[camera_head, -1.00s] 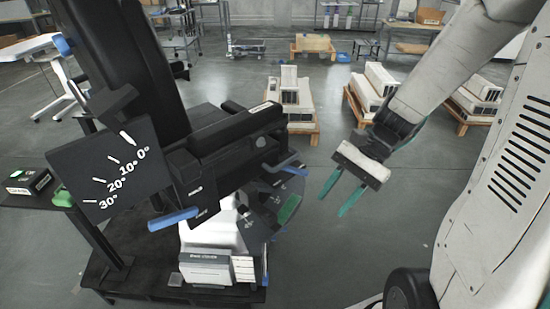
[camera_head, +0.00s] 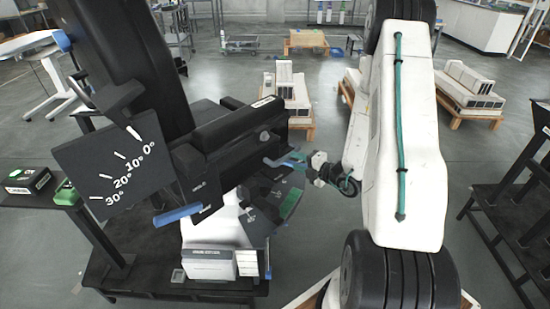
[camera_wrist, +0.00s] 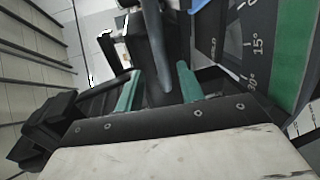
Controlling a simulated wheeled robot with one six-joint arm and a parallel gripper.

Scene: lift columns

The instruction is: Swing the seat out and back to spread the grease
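A black seat unit (camera_head: 235,125) with a tall dark backrest (camera_head: 125,60) stands at the left in the head view. A blue lever (camera_head: 287,160) sticks out from its right side, and a second blue lever (camera_head: 178,214) from its front. My gripper (camera_head: 305,164) is at the right lever, and my arm partly hides it. In the wrist view my gripper's green fingers (camera_wrist: 158,84) are open. A dark bar (camera_wrist: 156,45), which looks like the lever, lies between them with gaps on both sides. A scale plate with a green band (camera_wrist: 291,50) is right of the fingers.
A black angle plate (camera_head: 115,168) marked 0° to 30° hangs at the seat's left. A white box (camera_head: 208,263) is on the dark base below. A black rack (camera_head: 510,215) stands at right. Pallets with white blocks (camera_head: 465,85) are behind; grey floor lies between.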

